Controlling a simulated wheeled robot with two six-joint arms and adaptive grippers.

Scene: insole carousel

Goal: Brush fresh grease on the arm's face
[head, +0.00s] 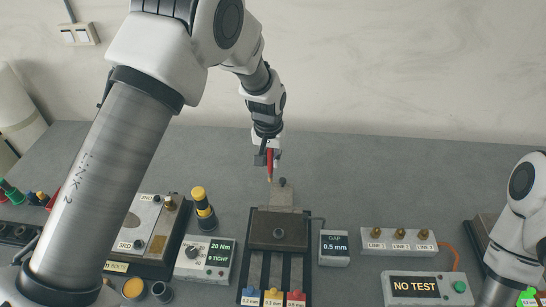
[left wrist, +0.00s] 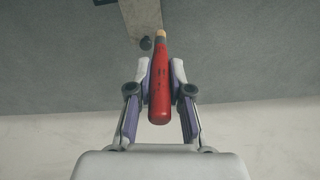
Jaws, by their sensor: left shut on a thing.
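My left gripper (head: 265,157) is shut on the red handle of a brush (head: 270,163), which points downward with its pale tip low. The left wrist view shows the red handle (left wrist: 159,90) between the two fingers (left wrist: 160,80). The tip is over or just behind a flat tan-grey plate (head: 285,197) with a small dark knob (head: 282,182); I cannot tell whether it touches. The plate joins a dark block (head: 265,230) on a railed fixture. In the left wrist view part of the plate (left wrist: 140,14) shows beyond the tip. My right gripper is not visible.
A gap readout (head: 334,247) of 0.5 mm stands right of the fixture, a torque box (head: 205,258) left. A "NO TEST" box (head: 425,288) and a box with brass knobs (head: 399,243) stand at right. The back table is clear.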

